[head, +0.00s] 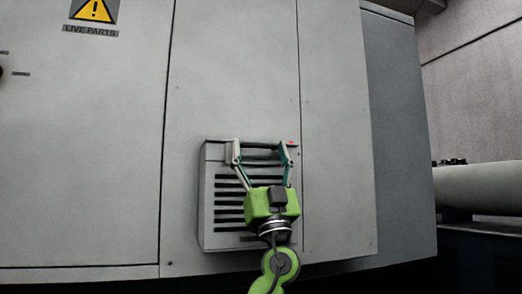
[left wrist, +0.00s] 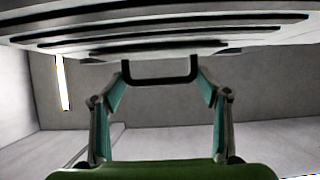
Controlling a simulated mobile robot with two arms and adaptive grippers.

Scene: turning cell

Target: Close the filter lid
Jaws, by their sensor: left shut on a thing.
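The filter lid (head: 208,215) is a grey louvred panel with dark slots, low on the grey machine cabinet. Its slotted face also shows along the top of the left wrist view (left wrist: 200,32), seen at a steep angle. A dark U-shaped handle (left wrist: 160,80) hangs from the lid's edge. My left gripper (head: 262,152), with a green body, is in front of the lid's upper part. Its two fingers sit at the two ends of the handle, and it is shut on it; it also shows in the left wrist view (left wrist: 161,83). The gripper hides part of the lid. Whether the lid is fully flush is unclear.
The flat cabinet front (head: 230,70) surrounds the lid. A warning sign (head: 91,12) is at upper left. A small red spot (head: 291,143) is by the lid's upper right corner. A thick pale pipe (head: 480,187) lies at far right.

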